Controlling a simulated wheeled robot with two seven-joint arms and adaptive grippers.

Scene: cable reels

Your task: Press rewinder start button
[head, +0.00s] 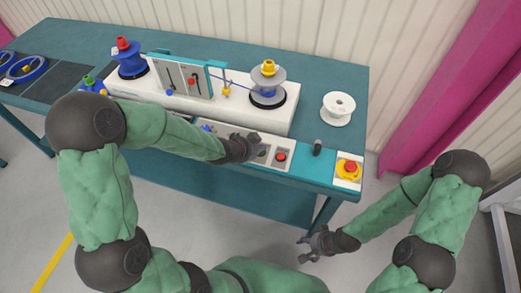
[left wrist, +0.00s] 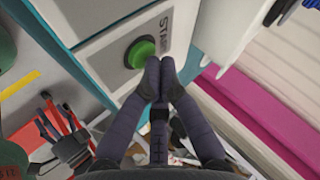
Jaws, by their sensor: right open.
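The rewinder (head: 215,98) is a long white machine on the teal bench. Its green start button (left wrist: 139,52) shows in the left wrist view beside the printed word START, in a dark round collar. In the head view the button is largely hidden by my left gripper (head: 246,149), which hangs over the front control panel. In the left wrist view the two fingertips of my left gripper (left wrist: 160,76) are together with nothing between them, at the button's lower right edge. I cannot tell whether they touch it. My right gripper (head: 312,243) is open and empty, in front of the bench.
A red button (head: 281,157) sits just right of my left gripper. A yellow box with a red emergency stop (head: 350,168) is at the bench's right corner. A blue reel (head: 131,62), a grey reel (head: 269,80) and a white spool (head: 338,108) stand farther back.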

